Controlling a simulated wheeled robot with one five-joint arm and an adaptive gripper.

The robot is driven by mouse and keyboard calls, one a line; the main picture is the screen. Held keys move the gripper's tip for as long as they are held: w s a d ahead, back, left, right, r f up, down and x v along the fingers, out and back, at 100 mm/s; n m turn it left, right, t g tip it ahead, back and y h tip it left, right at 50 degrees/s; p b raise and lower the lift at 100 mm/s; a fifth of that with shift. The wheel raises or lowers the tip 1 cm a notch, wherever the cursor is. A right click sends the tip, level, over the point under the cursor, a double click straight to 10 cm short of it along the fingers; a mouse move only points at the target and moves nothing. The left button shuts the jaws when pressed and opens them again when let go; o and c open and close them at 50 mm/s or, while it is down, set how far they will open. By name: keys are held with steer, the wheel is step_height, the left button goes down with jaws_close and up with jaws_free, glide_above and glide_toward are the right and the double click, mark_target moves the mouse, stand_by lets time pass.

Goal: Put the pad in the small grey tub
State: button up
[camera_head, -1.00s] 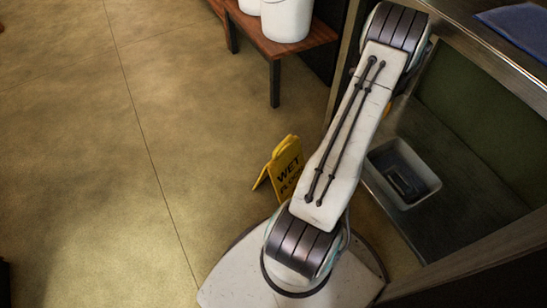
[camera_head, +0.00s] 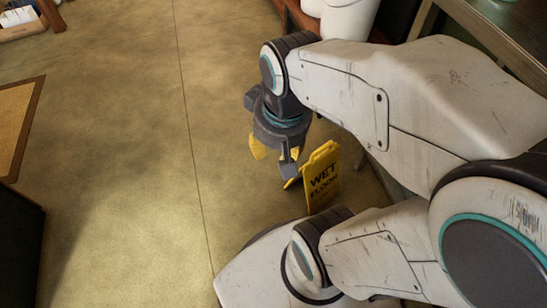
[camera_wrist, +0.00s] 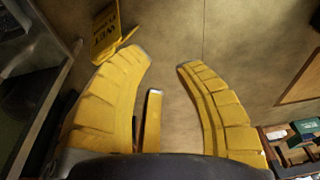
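My gripper (camera_head: 274,165) hangs low over the floor, left of the yellow wet-floor sign, pointing down. In the wrist view its yellow fingers (camera_wrist: 166,62) are spread apart with bare floor between their tips, so it is open and empty. A narrow yellow finger-like piece also shows between them. Neither the pad nor the small grey tub can be made out in the current views. In the head view my arm covers much of the right side.
The yellow wet-floor sign (camera_head: 322,177) stands close beside my gripper. White buckets (camera_head: 347,18) stand on a wooden bench at the top. A metal-edged counter (camera_head: 480,35) is at upper right. A bordered mat (camera_head: 15,120) lies left. The middle floor is clear.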

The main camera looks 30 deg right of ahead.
steer(key=shift+s+a+f+n, duration=0.2)
steer(key=shift+s+a+n, duration=0.65)
steer(key=shift+s+n, duration=0.25)
